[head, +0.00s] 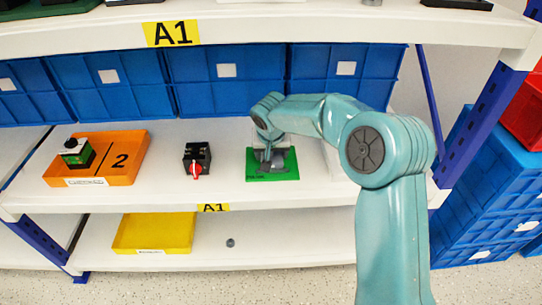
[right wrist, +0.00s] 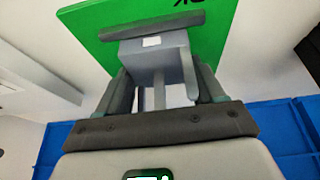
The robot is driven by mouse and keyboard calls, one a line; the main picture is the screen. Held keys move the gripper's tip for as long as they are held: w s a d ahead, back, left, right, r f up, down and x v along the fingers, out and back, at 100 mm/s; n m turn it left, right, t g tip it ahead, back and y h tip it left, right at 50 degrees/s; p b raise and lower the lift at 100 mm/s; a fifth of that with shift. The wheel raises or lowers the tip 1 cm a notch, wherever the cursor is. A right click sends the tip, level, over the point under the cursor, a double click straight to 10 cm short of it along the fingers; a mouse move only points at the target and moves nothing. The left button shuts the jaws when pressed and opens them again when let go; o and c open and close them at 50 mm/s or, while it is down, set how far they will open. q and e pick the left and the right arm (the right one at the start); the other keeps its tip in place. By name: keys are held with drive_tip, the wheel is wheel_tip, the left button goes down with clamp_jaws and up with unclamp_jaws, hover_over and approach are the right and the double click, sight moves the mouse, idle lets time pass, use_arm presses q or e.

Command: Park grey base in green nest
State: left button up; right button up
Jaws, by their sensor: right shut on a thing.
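The green nest (head: 289,171) is a flat green plate on the middle shelf, right of centre; it also fills the upper part of the right wrist view (right wrist: 80,32). The grey base (right wrist: 150,52) is a grey block with a darker bar along its far side and a small white label. My right gripper (right wrist: 160,95) is shut on the grey base, with a finger on either side. In the head view this gripper (head: 268,152) is over the green nest and partly covers it and the base. Whether the base touches the plate I cannot tell. My left gripper is not in view.
A black switch with a red knob (head: 196,160) stands left of the nest. An orange tray (head: 122,160) holding a green and black part (head: 76,152) is further left. Blue bins (head: 225,85) line the back. A yellow tray (head: 150,235) is on the lower shelf.

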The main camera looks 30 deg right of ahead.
drive_tip(key=shift+f, duration=0.25)
drive_tip(key=o, duration=1)
drive_tip(key=shift+o, duration=0.4)
drive_tip(key=shift+a, duration=0.1)
